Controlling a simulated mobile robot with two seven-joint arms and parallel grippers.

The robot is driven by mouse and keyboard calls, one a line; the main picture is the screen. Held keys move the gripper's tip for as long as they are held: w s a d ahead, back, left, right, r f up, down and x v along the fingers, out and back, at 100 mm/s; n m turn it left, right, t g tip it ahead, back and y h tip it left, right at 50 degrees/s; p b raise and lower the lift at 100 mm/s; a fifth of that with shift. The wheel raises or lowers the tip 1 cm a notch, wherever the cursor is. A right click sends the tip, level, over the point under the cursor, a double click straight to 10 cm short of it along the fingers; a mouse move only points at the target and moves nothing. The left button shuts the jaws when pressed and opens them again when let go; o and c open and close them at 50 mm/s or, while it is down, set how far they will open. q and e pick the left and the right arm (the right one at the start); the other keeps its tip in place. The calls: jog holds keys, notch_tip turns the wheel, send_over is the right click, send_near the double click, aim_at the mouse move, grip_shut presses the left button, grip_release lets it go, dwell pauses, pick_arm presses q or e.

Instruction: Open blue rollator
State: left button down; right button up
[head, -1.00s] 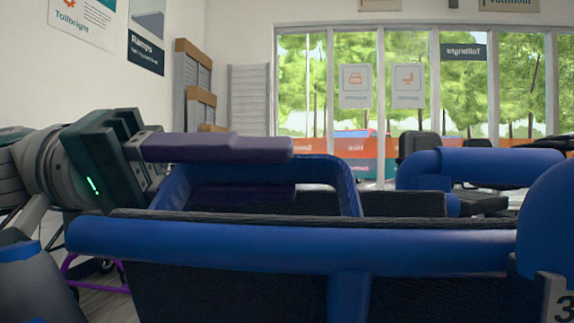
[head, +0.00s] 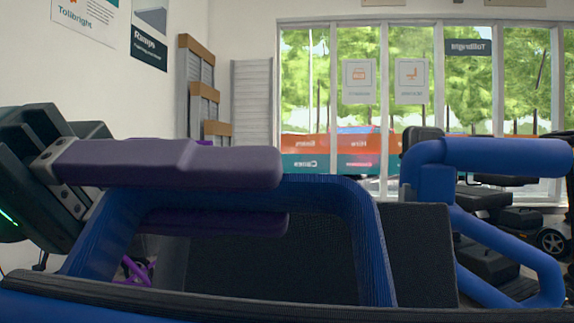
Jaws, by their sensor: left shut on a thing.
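The blue rollator (head: 510,155) fills the lower part of the head view. It has thick blue tubes, a dark fabric panel (head: 420,250) and a blue loop (head: 367,235) standing up in the middle. A black padded edge (head: 200,295) runs across the front. My left gripper (head: 280,195) comes in from the left with one purple finger above and one below the top of the loop, shut on it. The right gripper is out of view. The rollator's wheels and lower frame are hidden.
Purple tubing (head: 135,270) of another frame shows behind at the left. A black mobility scooter (head: 490,205) stands behind at the right, near the windows (head: 470,90). Wooden-topped shelving (head: 203,90) stands at the back left wall.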

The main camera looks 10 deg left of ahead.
pick_arm(q)
jog(key=shift+s, duration=0.15)
jog(key=c, duration=0.8)
grip_release()
jog(key=shift+o, duration=0.2)
jog(key=shift+a, duration=0.15)
jog(key=a+p, duration=0.1)
jog(key=a, duration=0.8)
jog(key=shift+a, duration=0.35)
